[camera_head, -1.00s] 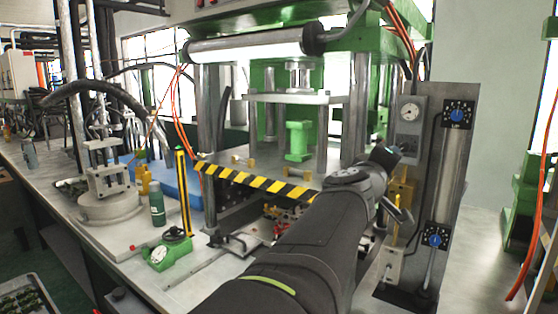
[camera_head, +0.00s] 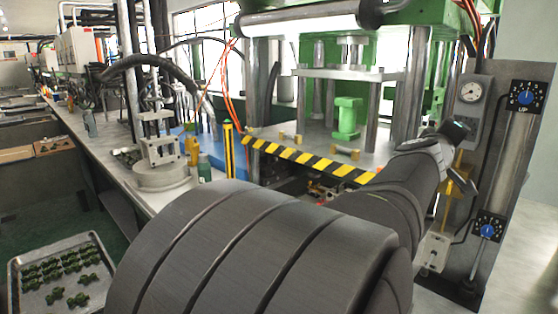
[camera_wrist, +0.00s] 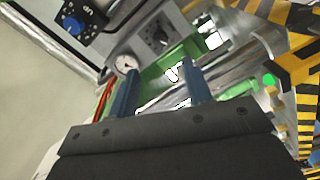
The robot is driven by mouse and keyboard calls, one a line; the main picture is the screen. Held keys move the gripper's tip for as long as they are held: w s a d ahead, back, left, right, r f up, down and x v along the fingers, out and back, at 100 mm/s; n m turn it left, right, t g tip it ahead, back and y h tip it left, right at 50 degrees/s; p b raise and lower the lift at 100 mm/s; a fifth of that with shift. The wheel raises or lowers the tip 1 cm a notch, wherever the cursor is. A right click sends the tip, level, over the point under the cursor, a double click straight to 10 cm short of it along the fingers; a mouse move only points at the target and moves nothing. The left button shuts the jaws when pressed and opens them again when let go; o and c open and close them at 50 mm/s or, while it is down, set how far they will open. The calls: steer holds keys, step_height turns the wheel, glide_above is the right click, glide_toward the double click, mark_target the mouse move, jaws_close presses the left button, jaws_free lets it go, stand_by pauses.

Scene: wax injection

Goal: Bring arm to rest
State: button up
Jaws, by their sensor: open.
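My arm fills the lower middle of the head view and reaches to the right, in front of the press and its control panel. Behind the fingers are the panel's round gauge (camera_wrist: 125,64) and a blue knob (camera_wrist: 73,25). The press (camera_head: 345,75), with green and metal parts, stands behind my arm in the head view.
The panel (camera_head: 505,150) with UP knob stands right of my arm. A yellow-black striped edge (camera_head: 310,160) fronts the press. A metal tray (camera_head: 75,235) with several green pieces lies at lower left. The workbench (camera_head: 110,165) runs along the left.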

steer(key=x, duration=1)
steer(key=v, duration=1.7)
steer(key=w+d+m, duration=1.1)
steer(key=w+d, duration=0.1)
stand_by(1.0)
steer(key=shift+m, duration=0.3)
